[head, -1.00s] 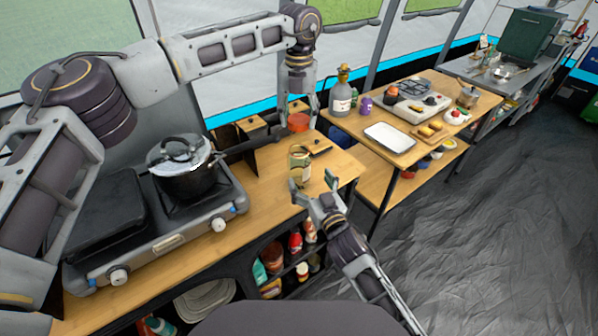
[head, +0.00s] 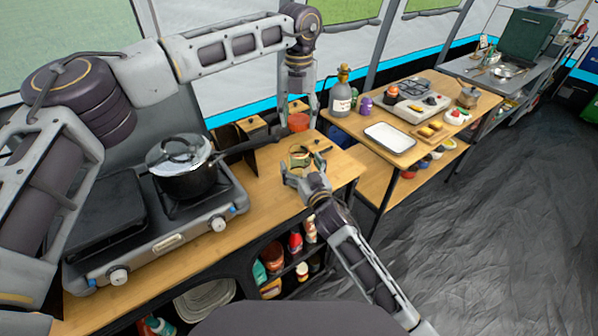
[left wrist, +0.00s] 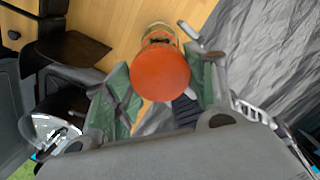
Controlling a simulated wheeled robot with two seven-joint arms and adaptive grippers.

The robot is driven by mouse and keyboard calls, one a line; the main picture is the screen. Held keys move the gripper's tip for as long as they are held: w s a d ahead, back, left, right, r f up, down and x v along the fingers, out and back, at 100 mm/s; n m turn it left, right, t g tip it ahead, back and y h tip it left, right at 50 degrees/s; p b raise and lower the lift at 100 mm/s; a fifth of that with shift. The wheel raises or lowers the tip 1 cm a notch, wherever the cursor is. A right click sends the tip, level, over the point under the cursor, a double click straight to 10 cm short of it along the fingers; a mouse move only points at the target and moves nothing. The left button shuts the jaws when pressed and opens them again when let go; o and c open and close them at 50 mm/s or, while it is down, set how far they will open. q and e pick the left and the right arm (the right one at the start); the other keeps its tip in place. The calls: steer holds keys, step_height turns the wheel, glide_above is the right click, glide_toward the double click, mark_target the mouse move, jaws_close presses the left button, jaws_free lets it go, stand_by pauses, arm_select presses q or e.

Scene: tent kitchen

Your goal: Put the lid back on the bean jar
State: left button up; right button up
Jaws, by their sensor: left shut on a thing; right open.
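The round orange-red lid (head: 298,122) is between the fingers of my left gripper (head: 303,112), which is shut on it above the counter. In the left wrist view the lid (left wrist: 160,74) sits between the green finger pads and partly covers the bean jar (left wrist: 158,36) behind it. The bean jar (head: 299,158) stands on the counter, without a lid on it in view. My right gripper (head: 306,167) is open, with its fingers spread around the near side of the jar. I cannot tell whether they touch it.
A lidded pot (head: 182,165) stands on the stove (head: 155,235) at the left, its handle pointing toward the jar area. A dark board (head: 318,148) lies just beyond the jar. A second table with a white tray (head: 389,138) stands to the right.

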mark_target(299, 131)
steer(key=shift+w+a, duration=0.25)
steer(key=shift+w, duration=0.45)
steer(key=shift+c, duration=0.5)
steer(key=c, duration=1.4)
arm_select(q)
steer(key=shift+f, duration=2.5)
arm_select(e)
steer(key=shift+c, duration=0.2)
